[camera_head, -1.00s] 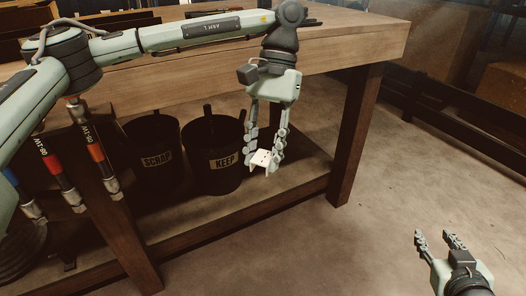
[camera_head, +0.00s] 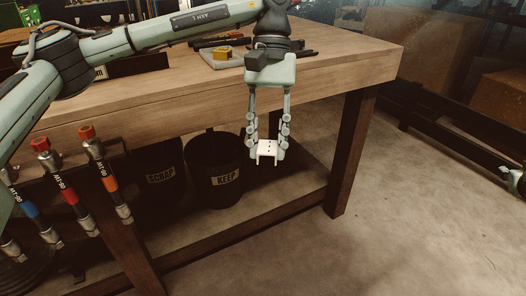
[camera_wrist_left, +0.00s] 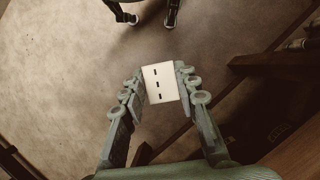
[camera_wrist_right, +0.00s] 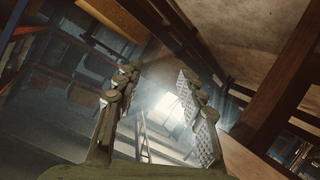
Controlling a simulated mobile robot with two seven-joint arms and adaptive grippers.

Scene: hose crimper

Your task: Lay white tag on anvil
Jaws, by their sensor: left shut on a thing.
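The white tag (camera_head: 265,148) is a small pale plate with dark marks. My left gripper (camera_head: 267,155) is shut on it, pointing down in front of the workbench's front edge, below the top. In the left wrist view the tag (camera_wrist_left: 160,82) sits between both fingertips, with three dark marks in a row. My right gripper (camera_wrist_right: 158,84) is open and empty in the right wrist view; only a bit of that arm shows at the head view's right edge. I cannot pick out the anvil for certain; a pale plate with a yellow block (camera_head: 222,53) lies on the bench behind my left wrist.
The wooden workbench (camera_head: 340,60) has a lower shelf bearing the SCRAP bin (camera_head: 160,178) and the KEEP bin (camera_head: 226,178). Several hoses with coloured bands (camera_head: 70,194) hang at the left front. Dark tools (camera_head: 215,42) lie on the bench. Open floor (camera_head: 400,220) is at the right.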

